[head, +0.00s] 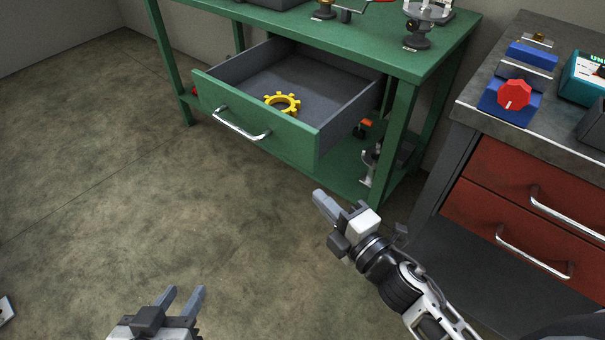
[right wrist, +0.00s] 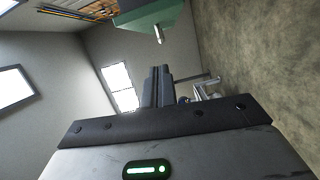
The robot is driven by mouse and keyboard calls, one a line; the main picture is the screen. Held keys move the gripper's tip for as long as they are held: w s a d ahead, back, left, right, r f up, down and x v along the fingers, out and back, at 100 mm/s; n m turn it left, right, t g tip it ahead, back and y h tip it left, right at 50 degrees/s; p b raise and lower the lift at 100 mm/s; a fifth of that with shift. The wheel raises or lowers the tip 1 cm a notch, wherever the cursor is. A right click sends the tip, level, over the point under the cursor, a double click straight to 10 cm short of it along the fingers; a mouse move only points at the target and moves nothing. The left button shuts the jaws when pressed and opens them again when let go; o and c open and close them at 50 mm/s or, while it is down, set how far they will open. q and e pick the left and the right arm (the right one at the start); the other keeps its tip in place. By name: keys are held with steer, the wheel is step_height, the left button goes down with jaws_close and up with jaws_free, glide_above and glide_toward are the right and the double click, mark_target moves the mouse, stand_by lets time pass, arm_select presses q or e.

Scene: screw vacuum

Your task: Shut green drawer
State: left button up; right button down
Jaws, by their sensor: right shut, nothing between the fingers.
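The green drawer (head: 257,136) is pulled out of the green workbench (head: 385,50). It has a silver bar handle (head: 241,124) on its front, and a yellow gear (head: 283,103) lies inside. My right gripper (head: 322,203) is shut and empty, in front of the drawer's right end and apart from it. The right gripper also shows in the right wrist view (right wrist: 158,72), with a green panel and a silver handle end beyond its fingers. My left gripper (head: 184,296) is low at the bottom edge, its two fingers apart and empty, well away from the drawer.
At the right stands a grey-topped cabinet with red drawers (head: 520,205), both seen shut. A blue box with a red knob (head: 513,94) sits on it. Several tools stand on the workbench top. The concrete floor (head: 150,190) in front of the drawer is clear.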

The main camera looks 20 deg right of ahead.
mark_target(304, 159)
arm_select(q)
steer(key=shift+a+r+p, duration=0.1)
steer(key=shift+r+p, duration=0.2)
arm_select(e)
steer(key=shift+n, duration=0.5)
steer(key=shift+w+a, duration=0.2)
steer(key=shift+w, duration=2.75)
steer(key=shift+w+a, duration=0.2)
steer(key=shift+w, duration=2.7)
